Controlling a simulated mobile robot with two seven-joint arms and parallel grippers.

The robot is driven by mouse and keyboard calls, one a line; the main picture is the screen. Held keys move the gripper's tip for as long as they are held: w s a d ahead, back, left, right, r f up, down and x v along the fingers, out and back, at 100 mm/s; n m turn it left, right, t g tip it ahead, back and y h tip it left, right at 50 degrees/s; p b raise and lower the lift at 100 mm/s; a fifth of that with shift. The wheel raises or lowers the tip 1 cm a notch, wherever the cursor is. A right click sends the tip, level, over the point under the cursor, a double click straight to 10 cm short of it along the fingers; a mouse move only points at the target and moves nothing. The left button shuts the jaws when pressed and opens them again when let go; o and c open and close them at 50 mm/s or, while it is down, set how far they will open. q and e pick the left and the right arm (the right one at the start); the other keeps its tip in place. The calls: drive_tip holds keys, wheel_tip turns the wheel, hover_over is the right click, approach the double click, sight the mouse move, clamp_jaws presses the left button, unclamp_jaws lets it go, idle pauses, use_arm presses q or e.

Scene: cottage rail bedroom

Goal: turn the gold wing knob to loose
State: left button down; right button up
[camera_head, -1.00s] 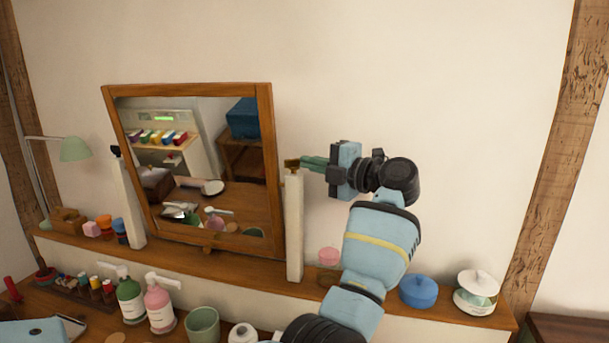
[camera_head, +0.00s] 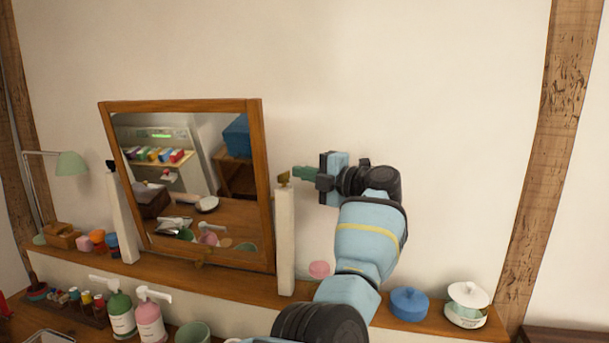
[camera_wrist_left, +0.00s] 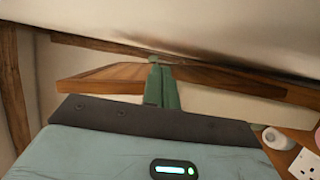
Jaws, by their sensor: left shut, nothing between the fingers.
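The gold wing knob (camera_head: 284,177) sits on top of the white post (camera_head: 285,240) at the right side of the tilting mirror (camera_head: 190,180). Its wings look slightly tilted, but it is small in the picture. My left gripper (camera_head: 294,173) is at the knob's right side, level with it, with its green fingers shut and empty. The fingertips end right at the knob; I cannot tell whether they touch it. In the left wrist view the shut fingers (camera_wrist_left: 162,84) point toward the wood-framed mirror, and the knob cannot be made out. My right gripper is not in view.
The shelf under the mirror holds a blue jar (camera_head: 409,303), a white jar (camera_head: 467,304) and a pink jar (camera_head: 319,270). Pump bottles (camera_head: 149,317) stand in front at the lower left. A green lamp (camera_head: 71,164) is at the left. The wall right of my gripper is bare.

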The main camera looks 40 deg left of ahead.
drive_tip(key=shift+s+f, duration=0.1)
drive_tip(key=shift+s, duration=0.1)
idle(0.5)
